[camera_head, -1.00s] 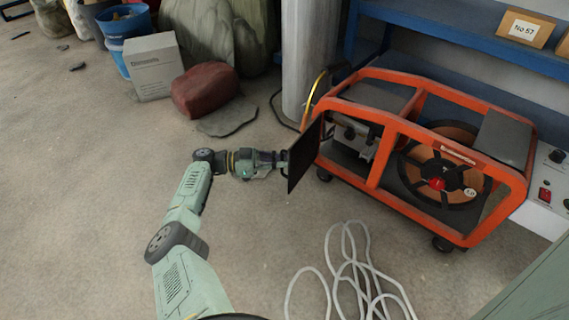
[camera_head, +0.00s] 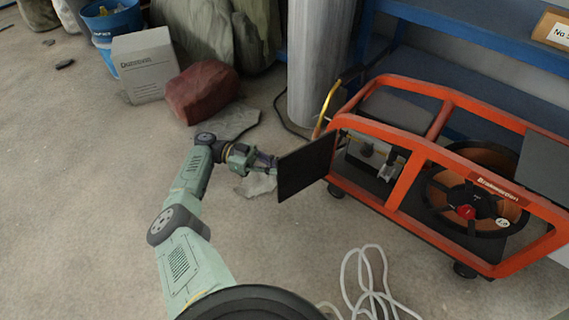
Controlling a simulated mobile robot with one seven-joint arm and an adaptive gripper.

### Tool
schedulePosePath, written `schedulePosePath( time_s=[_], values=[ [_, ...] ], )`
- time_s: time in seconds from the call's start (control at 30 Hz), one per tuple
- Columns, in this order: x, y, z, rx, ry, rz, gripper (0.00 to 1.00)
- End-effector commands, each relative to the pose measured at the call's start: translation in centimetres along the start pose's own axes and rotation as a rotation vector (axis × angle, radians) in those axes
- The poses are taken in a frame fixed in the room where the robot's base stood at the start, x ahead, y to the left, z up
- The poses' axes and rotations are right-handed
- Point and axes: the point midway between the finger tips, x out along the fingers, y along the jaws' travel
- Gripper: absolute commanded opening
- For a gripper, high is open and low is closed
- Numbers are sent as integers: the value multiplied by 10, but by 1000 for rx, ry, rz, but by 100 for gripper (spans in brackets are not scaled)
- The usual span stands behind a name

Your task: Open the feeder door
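The feeder door (camera_head: 305,166) is a flat dark panel at the left end of the orange-framed wire feeder (camera_head: 415,165). It stands swung outward from the frame, its broad face turned towards the camera. My gripper (camera_head: 266,162) is at the left edge of the door, touching it or very close to it. Its fingertips are small and partly hidden, so I cannot tell whether they grip the door or a handle. Inside the feeder, the drive unit (camera_head: 390,165) and the wire spool (camera_head: 470,200) show between the orange bars.
A grey column (camera_head: 320,60) stands behind the door. A dark red sack (camera_head: 205,90), a grey box (camera_head: 145,65) and a blue bucket (camera_head: 110,25) stand at the back left. A pale hose (camera_head: 365,285) lies on the floor in front.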

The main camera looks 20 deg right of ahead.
Motion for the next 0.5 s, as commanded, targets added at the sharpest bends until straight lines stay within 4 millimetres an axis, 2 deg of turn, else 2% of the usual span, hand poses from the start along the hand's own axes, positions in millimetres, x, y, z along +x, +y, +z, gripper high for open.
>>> schedulePosePath(
  time_s=[0.43, 0.47, 0.5],
  values=[
    [0, 2, 1, -3, 0, 5, 0],
    [0, 2, 0, -3, 0, 5, 11],
    [0, 2, 0, -2, 0, 5, 13]
  ],
)
